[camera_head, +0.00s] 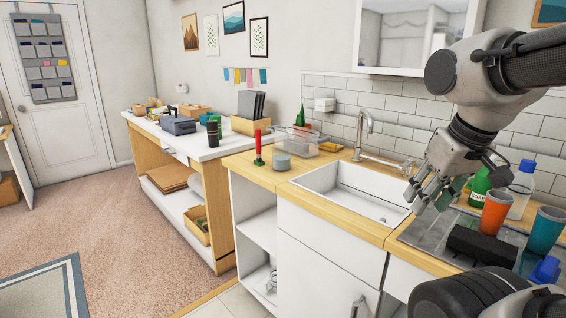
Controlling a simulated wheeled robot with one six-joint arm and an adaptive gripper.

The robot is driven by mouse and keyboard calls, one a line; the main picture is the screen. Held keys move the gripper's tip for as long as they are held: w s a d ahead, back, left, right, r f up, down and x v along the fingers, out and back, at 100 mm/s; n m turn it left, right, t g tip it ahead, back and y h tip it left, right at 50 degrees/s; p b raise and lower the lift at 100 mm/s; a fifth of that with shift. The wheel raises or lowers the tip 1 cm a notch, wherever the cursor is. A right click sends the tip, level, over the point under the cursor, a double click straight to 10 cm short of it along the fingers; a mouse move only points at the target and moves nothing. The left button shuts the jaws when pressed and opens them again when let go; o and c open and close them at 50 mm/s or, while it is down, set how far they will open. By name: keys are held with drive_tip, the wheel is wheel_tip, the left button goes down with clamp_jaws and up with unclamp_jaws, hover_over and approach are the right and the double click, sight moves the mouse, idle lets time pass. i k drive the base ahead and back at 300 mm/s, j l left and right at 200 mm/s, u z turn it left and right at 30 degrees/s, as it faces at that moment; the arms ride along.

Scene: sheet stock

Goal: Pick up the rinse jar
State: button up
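I cannot tell for sure which thing is the rinse jar. A short grey-green round container (281,162) stands on the wooden counter left of the sink, beside a red candle-like object (258,148). An orange cup (494,212) and a blue cup (545,230) stand right of the sink, near a green soap bottle (479,187) and a clear bottle with a blue cap (521,192). My gripper (430,197) hangs above the sink's right edge, left of these bottles. Its fingers look apart, with nothing visibly held.
The white sink (345,193) looks empty, with a tap (363,130) behind it. A dish rack (292,140) stands at the back left. A dark block (482,246) lies on the grey drainer (418,233). A white-topped workbench (175,143) stands farther left; carpet is open in front.

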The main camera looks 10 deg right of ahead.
sight(281, 154)
drive_tip(key=i+j+z, duration=0.1)
drive_tip(key=i+j, duration=0.2)
drive_tip(key=i+j+z, duration=0.1)
drive_tip(key=i+j, duration=0.15)
drive_tip(key=j, duration=0.2)
drive_tip(key=i+j+z, duration=0.1)
drive_tip(key=i+j, duration=0.15)
drive_tip(key=j, duration=0.15)
drive_tip(key=i+j, duration=0.2)
drive_tip(key=j, duration=0.2)
drive_tip(key=i+j+z, duration=0.1)
drive_tip(key=i+j, duration=0.15)
drive_tip(key=i, duration=0.25)
